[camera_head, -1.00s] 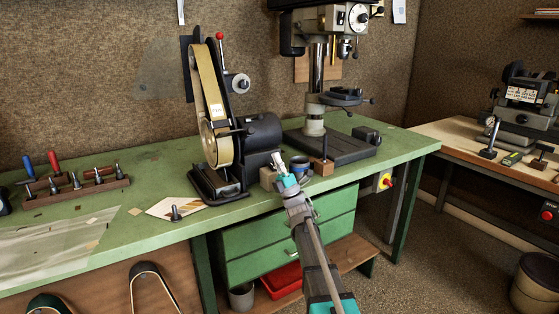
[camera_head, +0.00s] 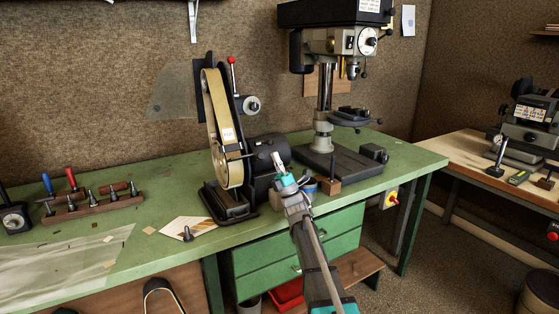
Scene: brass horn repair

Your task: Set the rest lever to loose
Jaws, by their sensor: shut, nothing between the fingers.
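A belt sander (camera_head: 222,130) stands on the green bench, with a tan upright belt and a black motor housing (camera_head: 266,150). A lever with a red knob (camera_head: 231,60) rises at its top. A thin dark lever (camera_head: 241,157) sticks out beside the belt's lower part. I cannot tell for sure which one is the rest lever, or its setting. My gripper (camera_head: 277,160) is shut and empty. It appears in front of the motor housing, right of the thin lever and apart from it in the picture.
A drill press (camera_head: 324,110) stands right of the sander. A small wooden block with a peg (camera_head: 331,186) and a blue cup (camera_head: 308,186) are close to my gripper. A tool rack (camera_head: 92,207) is at left; a small dark peg (camera_head: 187,234) stands in front of the sander.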

